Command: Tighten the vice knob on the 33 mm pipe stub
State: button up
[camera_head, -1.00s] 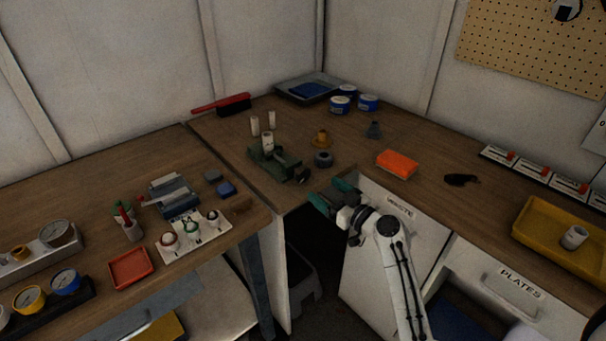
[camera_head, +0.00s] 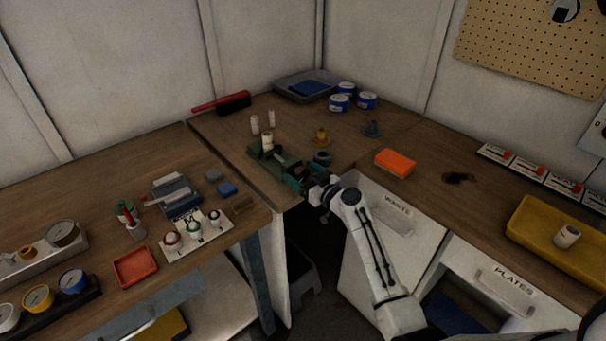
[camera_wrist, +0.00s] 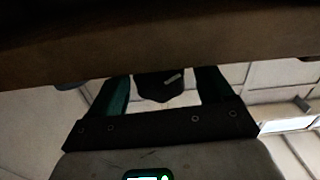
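The green vice (camera_head: 262,154) stands at the front corner of the bench, with a pale pipe stub (camera_head: 267,141) upright at its jaws. Two more pale stubs, a left one (camera_head: 255,124) and a right one (camera_head: 271,118), stand behind it. My gripper (camera_head: 298,176) is at the vice's front right end, and its teal fingers hide the knob in the head view. In the wrist view the dark knob (camera_wrist: 158,86), with a pale mark, sits between the two green fingers of my gripper (camera_wrist: 162,86). The fingers look open around it, with narrow gaps; contact is hard to tell.
The bench edge (camera_wrist: 160,62) crosses the wrist view just beyond the fingers. A dark round part (camera_head: 322,157) and a brass part (camera_head: 321,138) stand right of the vice. An orange block (camera_head: 395,162) lies farther right. Blue-and-white tins (camera_head: 339,103) stand at the back.

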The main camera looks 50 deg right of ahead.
jog(key=c, duration=1)
jog(key=shift+f+m+b, duration=0.1)
jog(key=shift+m+b, duration=0.2)
jog(key=m+b, duration=0.1)
jog(key=m, duration=0.1)
jog(key=shift+m, duration=0.4)
jog(key=shift+o, duration=0.2)
jog(key=shift+m+b, duration=0.65)
jog(key=shift+m, duration=1.25)
